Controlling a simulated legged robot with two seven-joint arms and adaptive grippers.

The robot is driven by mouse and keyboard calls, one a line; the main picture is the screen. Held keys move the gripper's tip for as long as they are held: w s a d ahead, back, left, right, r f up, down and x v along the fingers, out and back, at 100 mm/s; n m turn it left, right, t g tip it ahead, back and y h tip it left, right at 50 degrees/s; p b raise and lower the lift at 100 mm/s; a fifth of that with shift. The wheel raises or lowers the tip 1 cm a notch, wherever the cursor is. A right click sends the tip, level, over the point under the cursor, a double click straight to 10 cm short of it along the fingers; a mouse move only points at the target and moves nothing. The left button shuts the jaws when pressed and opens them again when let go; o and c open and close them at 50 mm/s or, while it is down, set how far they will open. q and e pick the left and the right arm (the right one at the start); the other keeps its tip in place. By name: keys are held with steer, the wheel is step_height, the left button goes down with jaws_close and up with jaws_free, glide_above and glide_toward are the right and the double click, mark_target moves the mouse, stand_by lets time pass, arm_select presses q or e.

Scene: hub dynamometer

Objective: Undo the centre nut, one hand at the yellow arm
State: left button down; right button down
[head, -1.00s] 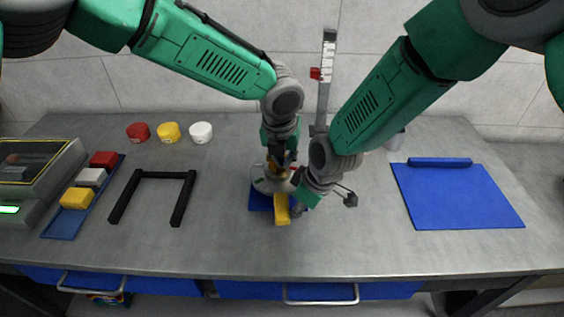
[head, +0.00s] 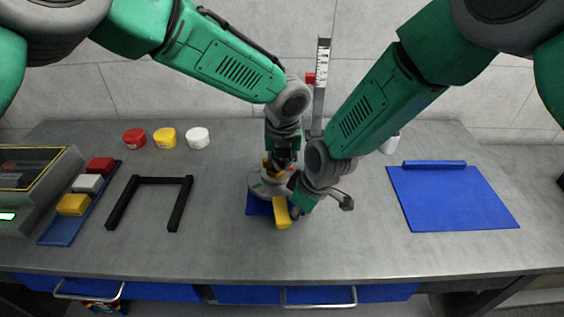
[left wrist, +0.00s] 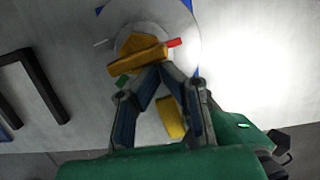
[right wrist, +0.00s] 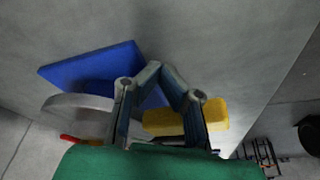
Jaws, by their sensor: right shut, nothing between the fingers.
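The hub (head: 257,188) is a pale round disc on a blue base (head: 254,209), mid-table. An orange-yellow centre nut (left wrist: 138,43) with a yellow bar across it shows in the left wrist view. My left gripper (left wrist: 161,67) points down over the hub, its fingertips drawn together at the bar's right end. I cannot tell whether they touch it. The yellow arm (head: 282,212) sticks out from the hub towards the table's front. My right gripper (right wrist: 163,67) is shut and empty beside the yellow arm (right wrist: 212,114), whose near end lies partly behind one finger.
A black U-shaped frame (head: 152,179) and a blue tray (head: 57,230) with red, white and yellow blocks lie left. Red, yellow and white caps (head: 197,138) stand behind. A ruled post (head: 323,62) rises behind the hub. A blue mat (head: 455,200) lies right.

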arm_select(q)
steer(key=shift+w+r, duration=0.45)
steer(key=shift+r, duration=0.35)
arm_select(e)
steer(key=shift+w+f, duration=0.1)
arm_select(q)
steer(key=s+v, duration=0.1)
steer(key=v, duration=0.9)
steer(key=shift+s+r, duration=0.1)
steer(key=shift+r, duration=0.1)
